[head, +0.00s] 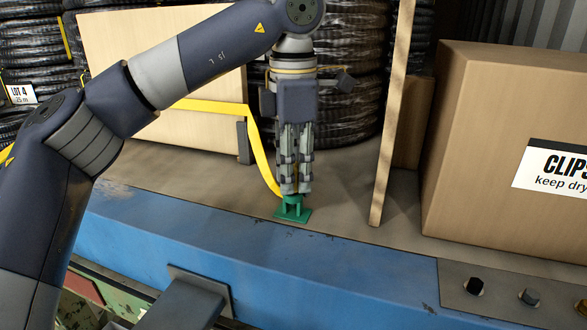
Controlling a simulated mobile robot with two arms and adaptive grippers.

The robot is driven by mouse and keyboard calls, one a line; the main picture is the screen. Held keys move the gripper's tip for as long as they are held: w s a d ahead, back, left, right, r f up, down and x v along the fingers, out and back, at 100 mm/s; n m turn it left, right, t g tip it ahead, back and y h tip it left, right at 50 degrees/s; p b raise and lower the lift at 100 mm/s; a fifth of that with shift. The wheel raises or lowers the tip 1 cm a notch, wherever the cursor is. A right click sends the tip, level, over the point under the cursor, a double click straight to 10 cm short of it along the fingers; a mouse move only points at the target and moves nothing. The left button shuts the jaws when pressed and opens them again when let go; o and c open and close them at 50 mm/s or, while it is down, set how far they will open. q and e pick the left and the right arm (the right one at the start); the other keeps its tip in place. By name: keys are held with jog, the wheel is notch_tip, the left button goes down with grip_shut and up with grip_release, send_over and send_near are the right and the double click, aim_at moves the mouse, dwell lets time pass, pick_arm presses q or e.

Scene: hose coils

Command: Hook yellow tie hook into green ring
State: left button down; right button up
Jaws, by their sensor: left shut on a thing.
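The green ring (292,210) is a small upright piece on a flat green base, standing on the worn deck near the blue edge. My left gripper (290,190) points straight down just above it, with its fingers closed together. The yellow tie (257,150) runs from the left behind my arm, bends down and reaches the gripper's fingertips beside the green ring. The gripper is shut on the tie's end. The hook itself is hidden by the fingers, so I cannot tell whether it is in the ring. My right gripper is not in view.
A cardboard box labelled CLIPS (500,150) stands at the right. A wooden post (391,120) rises just right of the gripper. A pale wooden panel (165,60) and black hose coils (345,90) stand behind. A blue beam (240,257) borders the front.

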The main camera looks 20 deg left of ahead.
pick_arm(q)
jog(key=shift+f, duration=0.1)
dwell(0.3)
jog(key=c, duration=1.1)
grip_release()
jog(key=shift+r, duration=0.2)
jog(key=shift+r+p, duration=2.05)
jog(key=shift+r, duration=0.05)
notch_tip(320, 180, up, 12)
jog(key=shift+f, duration=0.1)
